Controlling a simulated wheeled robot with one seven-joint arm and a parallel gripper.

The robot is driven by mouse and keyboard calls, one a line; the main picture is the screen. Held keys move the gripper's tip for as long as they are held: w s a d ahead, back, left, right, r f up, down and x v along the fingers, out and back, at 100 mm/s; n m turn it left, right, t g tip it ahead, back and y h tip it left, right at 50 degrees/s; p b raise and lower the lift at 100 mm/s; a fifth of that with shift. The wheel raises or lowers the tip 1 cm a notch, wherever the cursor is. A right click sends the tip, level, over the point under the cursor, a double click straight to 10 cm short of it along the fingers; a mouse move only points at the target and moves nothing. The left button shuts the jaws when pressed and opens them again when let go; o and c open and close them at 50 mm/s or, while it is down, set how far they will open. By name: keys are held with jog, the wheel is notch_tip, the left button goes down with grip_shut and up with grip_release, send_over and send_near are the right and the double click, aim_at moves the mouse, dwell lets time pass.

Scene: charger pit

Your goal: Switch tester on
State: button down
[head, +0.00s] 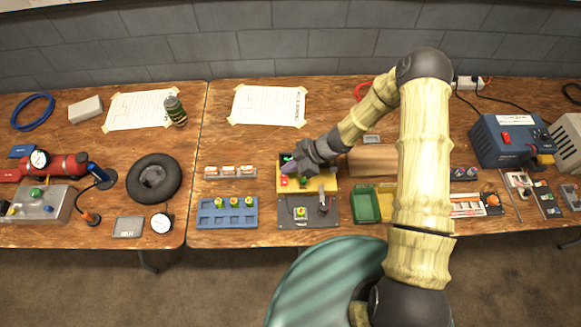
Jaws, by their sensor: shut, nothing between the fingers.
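The tester appears to be the small yellow box (322,185) on the middle of the workbench in the head view. It has a dark top part with a small green patch and a red patch on its left side. My gripper (291,169) is shut and empty, with its fingertips over the left part of this box. I cannot tell whether the fingers touch it. My gripper hides much of the box's top, so its switch and its on or off state are not clear.
A dark plate (293,219) with a small yellow-topped part and a lever lies just in front. A blue rack (207,221) is to the left, a green bin (367,205) to the right. A blue power unit (493,151) stands further right.

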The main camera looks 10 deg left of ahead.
jog(key=shift+a+r+p, duration=0.25)
jog(key=shift+r+p, duration=0.15)
jog(key=shift+r, duration=0.4)
jog(key=shift+w+d+b, duration=0.15)
jog(key=shift+d+b, duration=0.2)
jog(key=shift+b, duration=0.15)
jog(key=b+v, duration=0.1)
jog(key=v, duration=0.8)
jog(key=shift+w, duration=0.35)
jog(key=shift+a, duration=0.1)
